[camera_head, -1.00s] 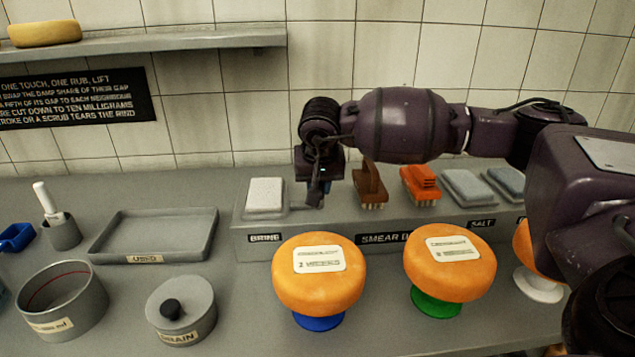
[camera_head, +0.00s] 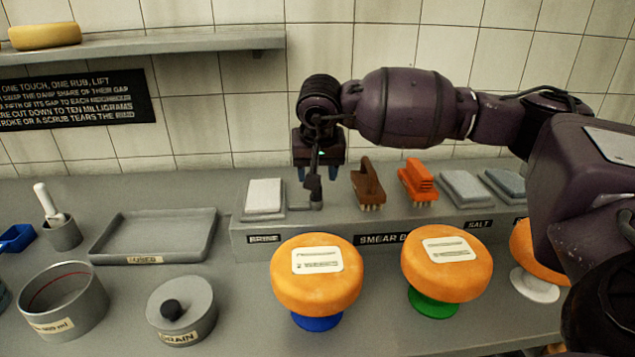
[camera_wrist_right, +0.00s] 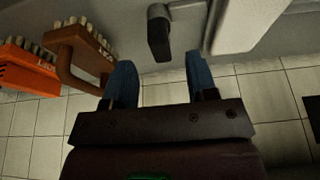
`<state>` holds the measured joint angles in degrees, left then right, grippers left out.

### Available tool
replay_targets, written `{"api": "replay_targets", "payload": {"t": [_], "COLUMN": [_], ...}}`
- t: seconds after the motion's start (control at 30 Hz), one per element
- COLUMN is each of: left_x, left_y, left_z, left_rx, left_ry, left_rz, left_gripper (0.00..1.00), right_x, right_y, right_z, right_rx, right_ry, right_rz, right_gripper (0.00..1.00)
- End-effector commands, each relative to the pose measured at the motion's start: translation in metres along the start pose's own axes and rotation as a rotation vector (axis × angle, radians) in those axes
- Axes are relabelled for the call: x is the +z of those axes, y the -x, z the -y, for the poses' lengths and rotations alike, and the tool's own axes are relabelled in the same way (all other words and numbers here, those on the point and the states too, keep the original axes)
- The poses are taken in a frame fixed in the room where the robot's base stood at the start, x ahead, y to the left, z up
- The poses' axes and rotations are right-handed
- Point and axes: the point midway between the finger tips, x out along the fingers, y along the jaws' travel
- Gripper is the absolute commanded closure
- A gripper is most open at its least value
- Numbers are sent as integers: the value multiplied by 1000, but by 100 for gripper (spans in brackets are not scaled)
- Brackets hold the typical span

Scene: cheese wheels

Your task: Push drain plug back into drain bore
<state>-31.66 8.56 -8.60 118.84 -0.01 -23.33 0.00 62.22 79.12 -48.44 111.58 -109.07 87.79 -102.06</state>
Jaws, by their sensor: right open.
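A round grey drain pot (camera_head: 186,328) labelled DRAIN stands at the front left of the bench. A black knob-like plug (camera_head: 171,309) sits on its top. Any bore under the plug is hidden, and I cannot tell how deep the plug sits. My right gripper (camera_head: 318,172) is open, pointing down behind the BRINE end of the raised ledge, well away from the pot. In the right wrist view its two blue fingers (camera_wrist_right: 161,80) are apart with nothing between them. A dark-ended fitting (camera_wrist_right: 160,38) lies beyond them. My left gripper is not in view.
Orange cheese wheels (camera_head: 317,275) stand in front. A USED tray (camera_head: 150,260) is behind the pot.

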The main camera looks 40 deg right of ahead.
Motion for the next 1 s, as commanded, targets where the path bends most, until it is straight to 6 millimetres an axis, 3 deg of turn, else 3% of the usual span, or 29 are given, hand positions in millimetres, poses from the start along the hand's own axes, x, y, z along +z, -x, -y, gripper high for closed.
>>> {"api": "replay_targets", "payload": {"t": [0.2,0.4,1.0], "left_x": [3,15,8], "left_y": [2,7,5], "left_z": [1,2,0], "left_rx": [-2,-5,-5], "left_ry": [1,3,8], "left_rz": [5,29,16], "left_gripper": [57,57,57], "right_x": [0,0,0], "right_y": [40,56,59], "right_z": [0,0,0], "right_rx": [-1,0,1], "right_ry": [1,1,1], "right_rz": [-2,0,1], "right_gripper": [48,48,48]}}
